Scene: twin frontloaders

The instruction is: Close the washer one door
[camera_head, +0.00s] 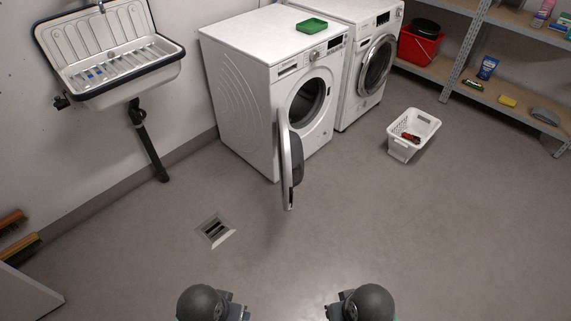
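The near white washer (240,105) stands against the left wall, and its round drum opening (307,103) is uncovered. Its door (290,165) hangs wide open, hinged at the left of the opening and swung out into the room. The second white washer (345,55) stands behind it to the right, with its round door (376,65) shut. My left gripper (243,312) and my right gripper (333,312) are low at the bottom edge, well apart from the door. Their fingers are mostly cut off or hidden, so their opening cannot be judged.
A green tray (311,26) lies on the near washer. A white basket (413,133) with a red item stands on the floor at right. A sink (110,60) hangs at left, shelving (470,50) stands at right, and a floor drain (215,230) is front left. The floor before the door is clear.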

